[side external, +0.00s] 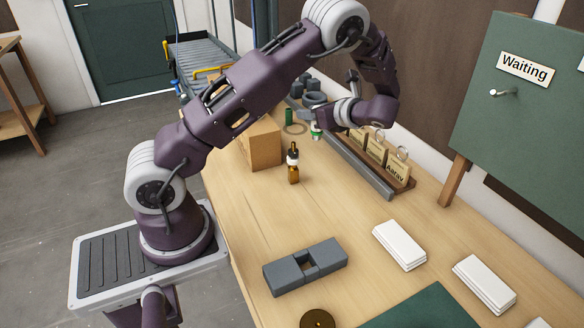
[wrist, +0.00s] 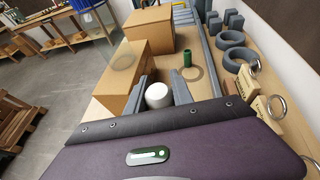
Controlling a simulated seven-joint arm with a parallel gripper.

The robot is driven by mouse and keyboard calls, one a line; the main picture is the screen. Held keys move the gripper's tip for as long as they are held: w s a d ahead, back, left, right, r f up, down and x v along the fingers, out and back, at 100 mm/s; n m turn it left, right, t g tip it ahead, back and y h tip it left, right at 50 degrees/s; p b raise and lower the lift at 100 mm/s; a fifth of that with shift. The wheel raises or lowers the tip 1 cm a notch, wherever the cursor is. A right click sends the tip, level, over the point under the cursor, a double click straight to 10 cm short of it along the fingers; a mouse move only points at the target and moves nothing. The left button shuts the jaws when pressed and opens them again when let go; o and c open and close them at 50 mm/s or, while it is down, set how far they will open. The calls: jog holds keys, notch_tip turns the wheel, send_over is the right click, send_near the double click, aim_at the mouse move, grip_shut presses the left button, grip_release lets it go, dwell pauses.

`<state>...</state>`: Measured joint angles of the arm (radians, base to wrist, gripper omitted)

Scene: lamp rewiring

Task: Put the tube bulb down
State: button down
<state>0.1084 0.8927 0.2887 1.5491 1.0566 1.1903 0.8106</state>
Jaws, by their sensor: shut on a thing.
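The tube bulb is most likely the white round-ended cylinder (wrist: 157,95) between my fingers in the wrist view. In the side view a small white and green piece (side external: 316,131) shows below my gripper (side external: 322,124). My gripper, also in the wrist view (wrist: 159,92), is shut on the white cylinder, one dark finger on each side. It is over the far part of the table, between the cardboard box and the wooden tags. The lower end of the cylinder is hidden in the wrist view, so its height above the table is unclear.
A cardboard box (side external: 260,145) and an amber dropper bottle (side external: 293,168) stand nearby. A green cylinder (wrist: 187,58) stands by a flat ring (wrist: 192,75). Wooden tags (side external: 376,151) line a rail. A grey slotted block (side external: 330,255) lies nearer; the table between is clear.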

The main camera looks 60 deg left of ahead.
jog(key=s+d+m+t, duration=0.1)
jog(key=s+d, duration=0.4)
jog(key=s, duration=0.3)
jog(key=s+d+m+t, duration=0.1)
jog(key=s+d+t, duration=0.1)
jog(key=s+d, duration=0.45)
jog(key=f, duration=0.6)
jog(key=s+a+f, duration=0.1)
jog(key=f, duration=0.1)
jog(key=shift+f, duration=0.65)
jog(key=c, duration=1.1)
grip_release()
jog(key=shift+f, duration=0.1)
